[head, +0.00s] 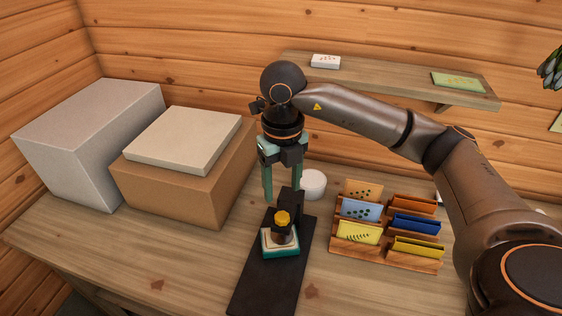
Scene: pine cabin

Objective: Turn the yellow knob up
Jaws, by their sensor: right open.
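The yellow knob (283,218) sits on top of a small dark fixture with a teal and white base (281,244). The fixture stands on a black mat (262,284) on the wooden table. My right gripper (282,197) points down just above and behind the knob, with its teal fingers apart. It does not appear to hold the knob. A dark upright block (298,203) stands behind the knob and partly overlaps the fingers' area. My left gripper does not show.
A wooden rack (388,262) with seed packets and coloured trays stands to the right. A white round container (313,184) is behind the fixture. Large boxes (178,190) stand at the left. A shelf (390,80) hangs on the back wall. The front left table is clear.

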